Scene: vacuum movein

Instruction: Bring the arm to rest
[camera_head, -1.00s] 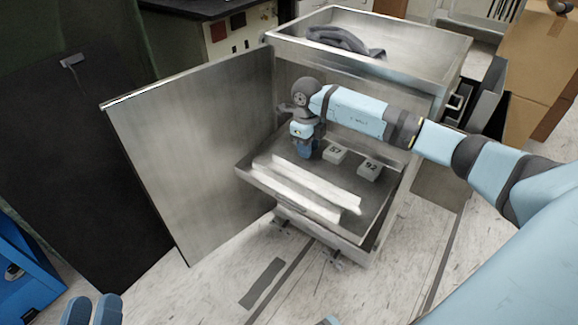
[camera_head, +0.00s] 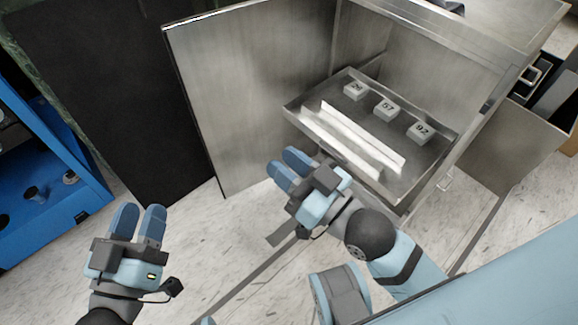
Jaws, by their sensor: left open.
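My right gripper (camera_head: 284,164) is in front of the cabinet's pulled-out tray (camera_head: 305,118), near its front left edge in the picture. Its two blue fingers are apart, with nothing between them. My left gripper (camera_head: 137,215) is at the lower left over the floor, fingers up, open and empty. Three grey numbered blocks, a left one (camera_head: 355,89), the 57 block (camera_head: 386,108) and the 92 block (camera_head: 420,132), stand in a row at the back of the tray. Two white strips (camera_head: 362,138) lie in front of them.
The metal cabinet door (camera_head: 250,100) stands wide open left of the tray. A dark panel (camera_head: 110,110) is behind it. A blue unit (camera_head: 50,180) is at the far left, and an open drawer (camera_head: 550,95) at the far right. The floor between is bare.

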